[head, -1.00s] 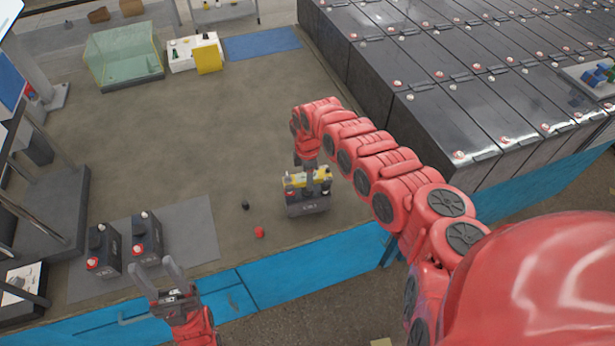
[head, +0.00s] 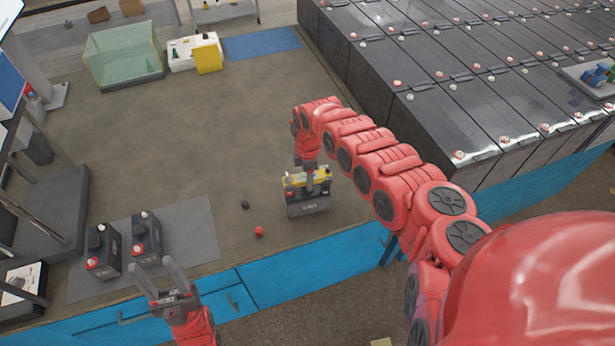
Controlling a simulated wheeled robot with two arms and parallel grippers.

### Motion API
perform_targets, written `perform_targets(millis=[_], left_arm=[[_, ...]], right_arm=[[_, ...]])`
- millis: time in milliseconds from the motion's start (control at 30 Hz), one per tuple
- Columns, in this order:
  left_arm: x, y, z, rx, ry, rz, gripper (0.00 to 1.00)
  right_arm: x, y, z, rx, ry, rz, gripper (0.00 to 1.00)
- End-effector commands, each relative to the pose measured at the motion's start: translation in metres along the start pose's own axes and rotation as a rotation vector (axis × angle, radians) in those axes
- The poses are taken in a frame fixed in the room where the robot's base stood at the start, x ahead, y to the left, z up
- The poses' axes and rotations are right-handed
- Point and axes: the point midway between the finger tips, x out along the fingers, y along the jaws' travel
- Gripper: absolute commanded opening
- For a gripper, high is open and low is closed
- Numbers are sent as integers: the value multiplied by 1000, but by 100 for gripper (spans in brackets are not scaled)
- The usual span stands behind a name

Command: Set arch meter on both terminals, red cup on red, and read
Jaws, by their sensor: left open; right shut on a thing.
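The arch meter, a yellow piece (head: 292,182), is on top of a dark battery (head: 308,205) near the table's front edge. My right gripper (head: 310,188) is shut on the meter from above. The meter's cups and the battery's terminals are too small and covered to tell whether they touch. A red cap (head: 259,231) and a black cap (head: 245,204) lie on the table to the left of this battery. My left gripper (head: 160,278) is open and empty at the front edge, below the grey mat.
Two more dark batteries (head: 103,252) stand on the grey mat (head: 190,228) at the left. Rows of large black batteries (head: 440,112) fill the right. A clear box (head: 123,55) stands at the back left. The middle of the table (head: 210,140) is clear.

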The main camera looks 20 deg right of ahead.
Motion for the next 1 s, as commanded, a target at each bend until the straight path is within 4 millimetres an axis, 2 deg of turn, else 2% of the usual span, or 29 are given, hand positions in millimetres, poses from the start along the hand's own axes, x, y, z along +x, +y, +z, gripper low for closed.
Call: perform_targets(millis=[467, 1000], left_arm=[[-3, 0, 0, 0, 0, 0, 50], [-14, 1, 2, 0, 0, 0, 50]], right_arm=[[1, 0, 0, 0, 0, 0, 0], [15, 0, 0, 0, 0, 0, 0]])
